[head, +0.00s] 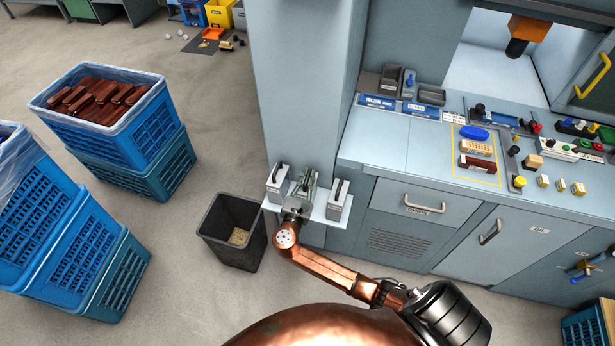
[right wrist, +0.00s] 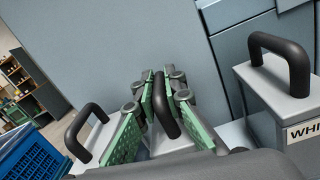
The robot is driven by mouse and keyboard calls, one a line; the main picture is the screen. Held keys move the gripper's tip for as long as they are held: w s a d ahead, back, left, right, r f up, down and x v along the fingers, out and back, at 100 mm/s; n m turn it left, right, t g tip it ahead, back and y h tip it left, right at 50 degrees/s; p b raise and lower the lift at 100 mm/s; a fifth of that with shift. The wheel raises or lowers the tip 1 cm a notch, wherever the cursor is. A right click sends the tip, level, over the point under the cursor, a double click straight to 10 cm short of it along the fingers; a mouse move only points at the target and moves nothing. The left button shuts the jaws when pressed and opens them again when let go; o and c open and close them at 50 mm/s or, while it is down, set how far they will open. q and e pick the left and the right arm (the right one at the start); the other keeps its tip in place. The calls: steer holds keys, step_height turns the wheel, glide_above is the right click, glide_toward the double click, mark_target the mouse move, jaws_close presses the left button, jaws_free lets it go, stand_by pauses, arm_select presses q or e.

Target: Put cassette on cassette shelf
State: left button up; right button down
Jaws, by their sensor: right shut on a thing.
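The cassette shelf (head: 318,213) is a small pale ledge on the front of the blue-grey column. One grey cassette with a black handle (head: 277,182) stands at its left end and another (head: 339,198) at its right end. My right gripper (head: 307,180) is over the middle of the shelf, between them. In the right wrist view its green-padded fingers (right wrist: 160,88) are shut on the black handle (right wrist: 166,115) of a third cassette (right wrist: 172,142). The gripper hides much of this cassette; I cannot tell whether its base touches the shelf. My left gripper is out of view.
A dark waste bin (head: 231,232) stands on the floor left of the shelf. A workbench (head: 395,141) with drawers and small parts is close on the right. Blue crates (head: 141,134) stand at the left, with open floor between them and the column.

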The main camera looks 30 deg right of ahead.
steer(key=c, duration=2)
jaws_free()
steer(key=p+v, duration=0.1)
steer(key=v, duration=1.1)
steer(key=shift+p, duration=0.3)
